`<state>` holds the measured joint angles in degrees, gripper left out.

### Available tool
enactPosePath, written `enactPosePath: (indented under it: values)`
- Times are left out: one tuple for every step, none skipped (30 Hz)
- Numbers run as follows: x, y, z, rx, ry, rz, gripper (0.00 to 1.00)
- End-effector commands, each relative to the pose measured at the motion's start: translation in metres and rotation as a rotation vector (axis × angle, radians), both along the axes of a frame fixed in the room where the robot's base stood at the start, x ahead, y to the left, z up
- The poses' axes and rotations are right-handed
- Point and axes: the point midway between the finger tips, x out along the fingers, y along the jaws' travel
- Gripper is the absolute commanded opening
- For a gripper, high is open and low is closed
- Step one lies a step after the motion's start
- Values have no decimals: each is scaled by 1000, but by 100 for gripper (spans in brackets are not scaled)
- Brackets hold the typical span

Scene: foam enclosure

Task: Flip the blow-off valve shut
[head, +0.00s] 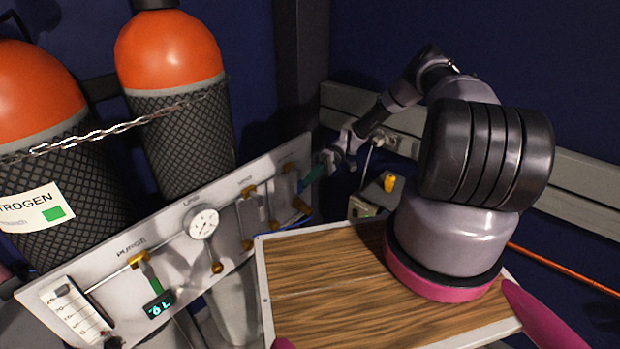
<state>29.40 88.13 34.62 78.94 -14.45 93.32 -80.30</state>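A pale valve panel (110,275) stands on the left, tilted across the view. At its right end is a brass valve with a teal handle (312,177) angled up to the right; the small label above it is too small to read. I cannot tell by label which valve is the blow-off. Another brass valve (250,205) sits left of it. A valve with a green handle (150,278) is under the word PURGE. My gripper (334,162) is just right of the teal handle, close to it. Whether they touch, and how far its fingers are apart, is unclear.
Two orange-topped cylinders (176,52) stand behind the panel, with a chain (115,128) across them. A round gauge (203,223) is on the panel. A wood-topped surface (325,290) lies in front.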

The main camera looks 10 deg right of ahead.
Motion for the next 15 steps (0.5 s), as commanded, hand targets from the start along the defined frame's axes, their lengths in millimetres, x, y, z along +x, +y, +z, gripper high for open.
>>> enactPosePath:
  values:
    - [-1, 1, -1, 0, 0, 1, 0]
    - [-1, 2, -2, 0, 0, 1, 0]
    - [-2, 2, -2, -1, 1, 1, 0]
    - [-2, 2, -2, -1, 1, 1, 0]
    - [-2, 3, -3, -1, 1, 1, 0]
    - [-2, 3, -3, -1, 1, 1, 0]
    - [-3, 3, -3, -1, 1, 1, 0]
    - [-3, 4, -3, -1, 1, 1, 0]
    - [-3, 4, -3, -1, 1, 1, 0]
    - [-3, 4, -3, -1, 1, 1, 0]
    - [-3, 5, -4, -1, 1, 1, 0]
    - [-4, 5, -4, -1, 1, 2, 0]
    - [-4, 5, -4, -1, 1, 2, 0]
    - [-4, 5, -4, 0, 2, 2, 0]
    - [-4, 5, -4, 0, 2, 2, 0]
